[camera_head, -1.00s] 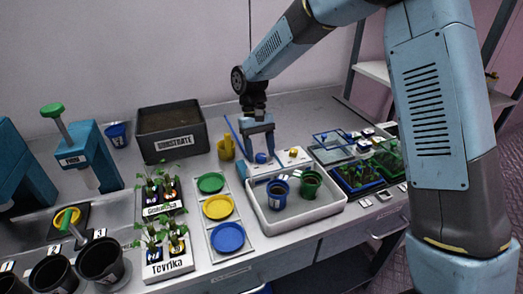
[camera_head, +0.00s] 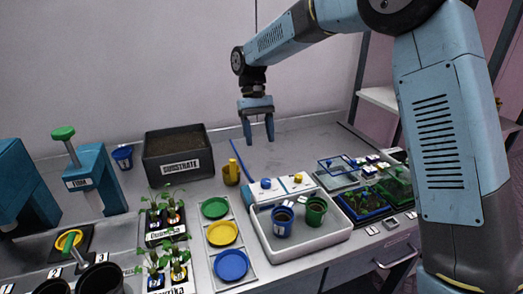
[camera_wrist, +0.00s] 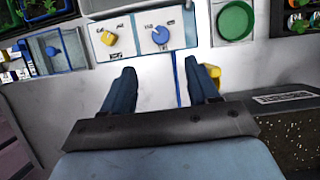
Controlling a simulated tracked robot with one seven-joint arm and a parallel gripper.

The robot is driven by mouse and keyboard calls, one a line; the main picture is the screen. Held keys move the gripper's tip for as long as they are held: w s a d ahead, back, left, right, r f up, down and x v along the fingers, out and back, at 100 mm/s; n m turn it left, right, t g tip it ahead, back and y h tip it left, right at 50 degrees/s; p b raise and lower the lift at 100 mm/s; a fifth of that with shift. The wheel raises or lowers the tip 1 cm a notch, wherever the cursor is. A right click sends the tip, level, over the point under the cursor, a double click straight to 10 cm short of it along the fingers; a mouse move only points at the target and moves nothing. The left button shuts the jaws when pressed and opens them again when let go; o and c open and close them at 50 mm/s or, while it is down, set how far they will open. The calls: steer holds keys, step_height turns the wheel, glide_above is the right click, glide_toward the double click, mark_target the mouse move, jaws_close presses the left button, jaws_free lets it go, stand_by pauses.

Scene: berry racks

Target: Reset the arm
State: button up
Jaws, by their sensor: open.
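My gripper (camera_head: 258,141) hangs from the blue arm above the back of the bench, with its fingers pointing down. The two fingers are apart and nothing is between them. In the wrist view, my gripper (camera_wrist: 162,80) shows its open fingers over bare bench. A white control box (camera_head: 280,188) with a blue and a yellow knob stands below and in front of the gripper, apart from it. The same box (camera_wrist: 127,37) lies beyond the fingertips in the wrist view.
A white tray (camera_head: 299,247) holds a blue pot (camera_head: 282,221) and a green pot (camera_head: 316,210). The black substrate box (camera_head: 180,155) stands to the left. A yellow cup (camera_head: 231,174) is beside the control box. The back right of the bench (camera_head: 310,138) is clear.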

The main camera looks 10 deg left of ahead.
steer(key=shift+w+a+r, duration=0.15)
steer(key=shift+w+r, duration=0.05)
steer(key=shift+r, duration=0.35)
steer(key=s+d+r+m+t+y, duration=0.1)
steer(key=s+d+r, duration=0.1)
steer(key=d+r, duration=0.35)
steer(key=s+d+r+m+t, duration=0.1)
steer(key=s+d+r+t, duration=0.15)
steer(key=d, duration=0.65)
steer(key=s+d+r+m+t+y, duration=0.1)
steer(key=s+d+r, duration=0.15)
steer(key=d, duration=0.45)
steer(key=s+d+f+m+t, duration=0.1)
steer(key=s+d+m+t, duration=0.2)
steer(key=s+d, duration=1.3)
steer(key=shift+s+d+f+t, duration=0.15)
steer(key=shift+s+d+t, duration=0.3)
steer(key=shift+t, duration=0.5)
